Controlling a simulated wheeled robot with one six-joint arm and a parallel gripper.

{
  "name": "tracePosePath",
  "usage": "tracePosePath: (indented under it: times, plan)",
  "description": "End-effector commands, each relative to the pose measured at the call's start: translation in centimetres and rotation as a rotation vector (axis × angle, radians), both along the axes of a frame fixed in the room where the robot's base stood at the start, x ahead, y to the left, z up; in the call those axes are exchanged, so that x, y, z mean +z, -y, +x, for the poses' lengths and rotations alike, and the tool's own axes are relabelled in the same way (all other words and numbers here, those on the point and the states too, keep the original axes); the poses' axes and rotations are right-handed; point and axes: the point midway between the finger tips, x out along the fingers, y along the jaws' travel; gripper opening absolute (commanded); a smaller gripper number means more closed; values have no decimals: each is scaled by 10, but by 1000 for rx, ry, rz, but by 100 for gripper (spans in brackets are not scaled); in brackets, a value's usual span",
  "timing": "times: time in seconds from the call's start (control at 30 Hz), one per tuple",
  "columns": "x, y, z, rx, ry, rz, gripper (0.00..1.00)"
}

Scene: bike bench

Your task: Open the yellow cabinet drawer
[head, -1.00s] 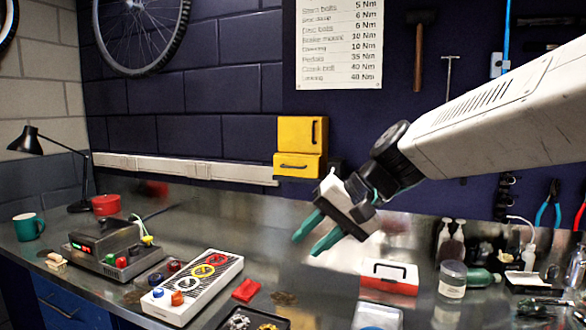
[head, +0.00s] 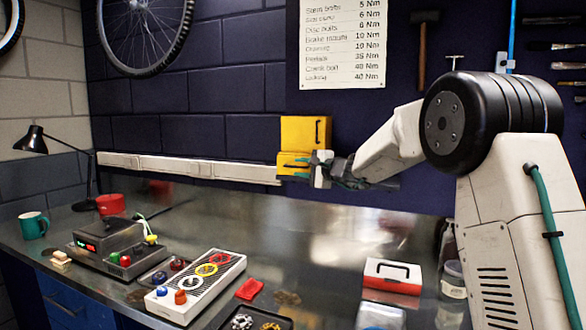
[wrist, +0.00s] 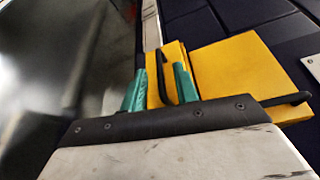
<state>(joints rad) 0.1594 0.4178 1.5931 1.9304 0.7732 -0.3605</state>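The small yellow cabinet (head: 297,132) is mounted on the dark wall above the bench, with a door above and the yellow drawer (head: 287,158) below. My gripper (head: 298,168) is at the drawer front and hides part of it. In the wrist view, my gripper (wrist: 160,68) is open, with its teal fingers on either side of the black drawer handle (wrist: 161,78). I cannot tell whether a finger touches it. The drawer looks closed. The cabinet door (wrist: 240,62) and its black door handle (wrist: 287,100) show on the right.
A pale rail (head: 190,168) runs along the wall left of the cabinet. The bench below the cabinet is mostly clear.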

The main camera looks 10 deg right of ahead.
Motion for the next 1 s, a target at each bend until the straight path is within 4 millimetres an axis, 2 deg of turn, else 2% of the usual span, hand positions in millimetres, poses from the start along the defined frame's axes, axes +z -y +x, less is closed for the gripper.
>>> tracePosePath:
  times: [0.1, 0.23, 0.57, 0.6, 0.7, 0.9, 1.0]
  plan:
    - [-2, -11, 16, 3, 0, 0, 30]
    - [-3, -18, 27, 2, -1, 0, 30]
    - [-3, -21, 32, 2, -1, 0, 30]
    - [-3, -21, 32, 2, -1, 0, 27]
    - [-3, -21, 32, 2, -1, 0, 0]
    - [-3, -19, 31, -1, -1, -1, 0]
    - [-3, -7, 25, -16, -1, -1, 0]
